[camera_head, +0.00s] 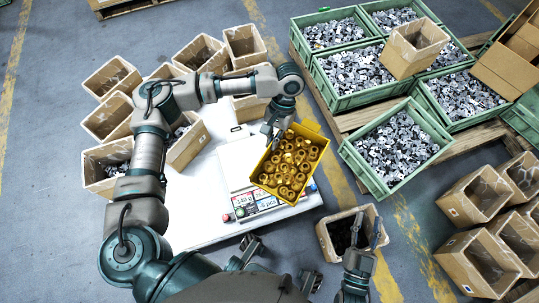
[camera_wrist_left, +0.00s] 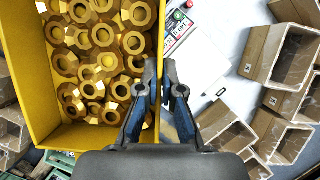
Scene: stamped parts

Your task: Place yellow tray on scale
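The yellow tray (camera_head: 312,149) is full of brass-coloured nut-like parts. In the head view it is at the right side of the white table, over or beside the scale (camera_head: 240,165); I cannot tell whether it touches the scale. My left gripper (camera_head: 272,134) is at the tray's left wall. In the left wrist view the fingers (camera_wrist_left: 162,92) are closed around the rim of the tray (camera_wrist_left: 70,152). The scale's display panel (camera_head: 255,203) shows at the front and also in the left wrist view (camera_wrist_left: 178,30). My right gripper (camera_head: 366,232) is open and empty, above a cardboard box.
Green crates (camera_head: 395,148) of grey metal parts stand on a pallet at the right. Cardboard boxes (camera_head: 105,118) crowd the table's left and back, and more boxes (camera_head: 474,192) stand at lower right. One box (camera_head: 329,240) is below my right gripper. The white table (camera_head: 195,215) is clear at front left.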

